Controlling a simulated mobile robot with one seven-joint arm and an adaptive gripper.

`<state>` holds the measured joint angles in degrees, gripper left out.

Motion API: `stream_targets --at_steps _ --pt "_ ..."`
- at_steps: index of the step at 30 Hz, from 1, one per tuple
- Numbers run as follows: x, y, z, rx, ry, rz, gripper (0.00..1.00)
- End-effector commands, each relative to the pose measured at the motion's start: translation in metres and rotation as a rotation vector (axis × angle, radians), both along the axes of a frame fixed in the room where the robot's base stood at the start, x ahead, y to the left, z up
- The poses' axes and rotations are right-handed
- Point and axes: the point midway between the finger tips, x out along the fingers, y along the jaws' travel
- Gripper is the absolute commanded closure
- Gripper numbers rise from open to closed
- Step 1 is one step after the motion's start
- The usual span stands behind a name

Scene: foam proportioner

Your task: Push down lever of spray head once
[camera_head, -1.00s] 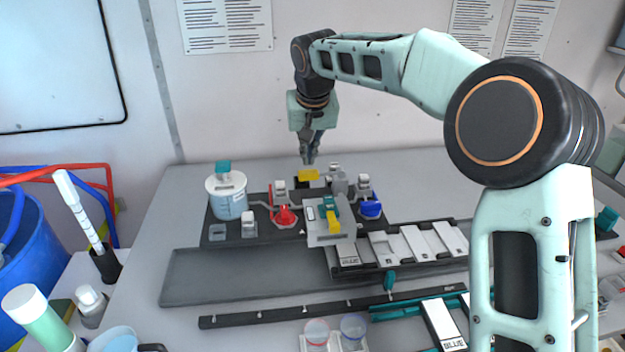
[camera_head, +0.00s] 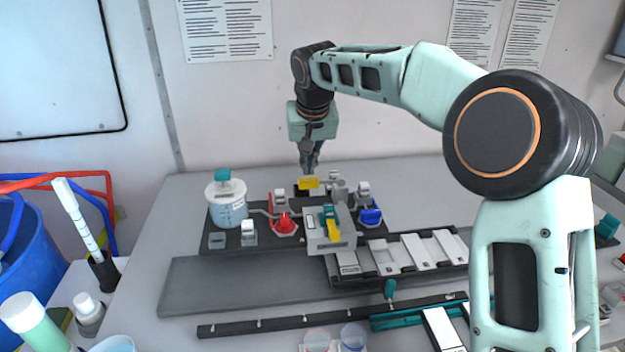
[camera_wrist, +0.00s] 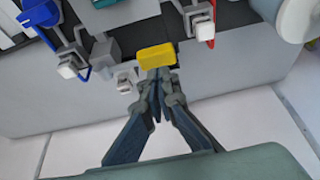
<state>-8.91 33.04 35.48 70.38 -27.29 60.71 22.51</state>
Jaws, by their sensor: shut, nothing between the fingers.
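A yellow block-shaped paddle (camera_head: 308,184), which looks like the spray head's lever, sits at the back edge of the dark fixture plate. The wrist view shows the same yellow paddle (camera_wrist: 156,56) just beyond the fingertips. My gripper (camera_head: 307,171) is shut and empty, pointing down at the paddle from behind. In the wrist view its closed fingertips (camera_wrist: 160,74) overlap the paddle's near edge. I cannot tell whether they touch it. The spray head's body below the paddle is mostly hidden.
A jar of blue liquid (camera_head: 227,205) stands left on the plate. White-topped clamps flank the paddle. The table behind is clear.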

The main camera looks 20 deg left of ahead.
Motion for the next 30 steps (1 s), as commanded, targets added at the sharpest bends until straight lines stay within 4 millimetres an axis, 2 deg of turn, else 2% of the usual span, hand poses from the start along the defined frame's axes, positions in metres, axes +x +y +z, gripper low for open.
stream_targets --at_steps 14,30 --pt "0.0 0.0 -0.001 0.0 0.0 0.0 1.0" --pt "0.0 0.0 -0.022 -0.001 0.001 0.001 1.0"
